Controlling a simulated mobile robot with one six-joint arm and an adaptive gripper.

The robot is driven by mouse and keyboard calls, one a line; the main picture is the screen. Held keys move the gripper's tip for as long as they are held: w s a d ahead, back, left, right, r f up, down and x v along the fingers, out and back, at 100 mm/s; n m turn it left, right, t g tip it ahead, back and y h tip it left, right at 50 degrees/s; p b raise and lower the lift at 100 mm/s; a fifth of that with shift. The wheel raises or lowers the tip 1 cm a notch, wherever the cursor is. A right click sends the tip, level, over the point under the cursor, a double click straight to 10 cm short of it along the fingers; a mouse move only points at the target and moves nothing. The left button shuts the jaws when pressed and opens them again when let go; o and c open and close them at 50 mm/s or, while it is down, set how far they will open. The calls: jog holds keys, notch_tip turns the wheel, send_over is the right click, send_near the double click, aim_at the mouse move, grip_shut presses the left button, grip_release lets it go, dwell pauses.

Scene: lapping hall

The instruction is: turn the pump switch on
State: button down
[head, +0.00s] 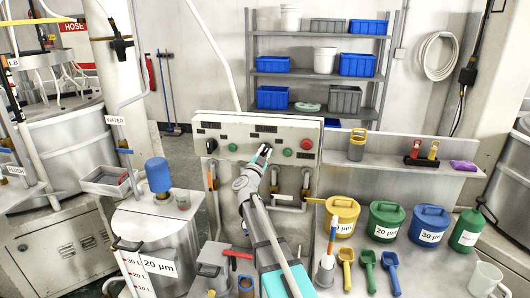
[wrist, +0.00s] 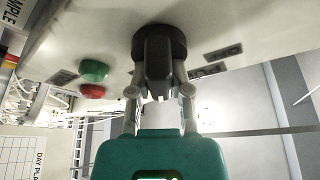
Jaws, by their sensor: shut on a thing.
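A pale control panel (head: 248,133) stands at the centre of the head view. My gripper (head: 264,151) is at the panel's middle right, beside a green button (head: 287,152). In the wrist view my gripper (wrist: 160,92) is shut on a black rotary switch (wrist: 160,45), one finger on each side of its grip bar. The bar runs up and down in that picture. In the head view my fingers mostly hide this switch. Another black knob (head: 211,146) sits at the panel's left end. The panel labels are too small to read, so I cannot tell the switch's setting.
A red button (head: 306,144) sits at the panel's right. Pipes (head: 291,188) hang below the panel. A blue-capped drum (head: 158,176) stands at left. Yellow (head: 344,212), green (head: 386,220) and blue (head: 430,222) cans stand at right, with scoops in front.

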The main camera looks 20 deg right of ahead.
jog(key=shift+m+g, duration=0.3)
jog(key=shift+m, duration=0.1)
jog(key=m, duration=0.2)
jog(key=m+g+p, duration=0.1)
jog(key=m, duration=0.1)
jog(key=shift+g+h+p, duration=0.3)
jog(key=shift+h, duration=0.1)
jog(key=shift+d+m+g+p, duration=0.1)
jog(key=shift+m+g+p, duration=0.35)
jog(key=shift+m, duration=0.75)
jog(key=shift+f, duration=0.1)
jog(key=c, duration=0.6)
grip_release()
jog(key=shift+o, duration=0.2)
